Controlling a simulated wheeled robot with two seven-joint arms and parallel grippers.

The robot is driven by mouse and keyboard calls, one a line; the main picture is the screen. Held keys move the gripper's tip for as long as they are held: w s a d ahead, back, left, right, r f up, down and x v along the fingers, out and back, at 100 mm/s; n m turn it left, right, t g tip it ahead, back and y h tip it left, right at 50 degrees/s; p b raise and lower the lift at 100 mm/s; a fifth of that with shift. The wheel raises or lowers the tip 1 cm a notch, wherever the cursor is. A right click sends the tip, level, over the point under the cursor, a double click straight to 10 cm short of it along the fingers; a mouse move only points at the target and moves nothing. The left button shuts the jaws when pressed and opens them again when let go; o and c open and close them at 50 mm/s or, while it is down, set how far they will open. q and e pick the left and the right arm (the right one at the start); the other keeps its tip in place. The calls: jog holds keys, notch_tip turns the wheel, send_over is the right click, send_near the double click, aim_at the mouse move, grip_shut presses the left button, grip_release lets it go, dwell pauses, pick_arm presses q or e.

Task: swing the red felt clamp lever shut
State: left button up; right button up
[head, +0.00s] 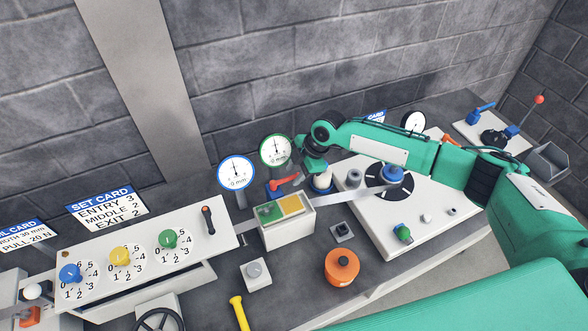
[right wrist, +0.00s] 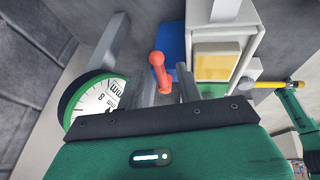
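The red clamp lever (head: 285,181) sits on a blue base (head: 272,191) behind the green and yellow block, between it and the round gauges. My right gripper (head: 299,170) is just beside the lever, pointing down at it. In the right wrist view, the red lever (right wrist: 158,68) stands between the two grey fingers of my right gripper (right wrist: 167,77), with the blue base (right wrist: 172,40) behind. The fingers are apart; whether either touches the lever I cannot tell. My left gripper is not in view.
A green-rimmed gauge (head: 276,150) and a blue-rimmed gauge (head: 236,172) stand close by the lever. The green and yellow block (head: 288,228) is in front of it. A white plate with a black reel (head: 375,185) lies right, under my right arm. An orange knob (head: 342,267) stands nearer.

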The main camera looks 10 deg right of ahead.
jog(key=shift+a+f, duration=0.25)
jog(key=shift+f, duration=0.3)
grip_shut()
jog(key=shift+w, duration=0.1)
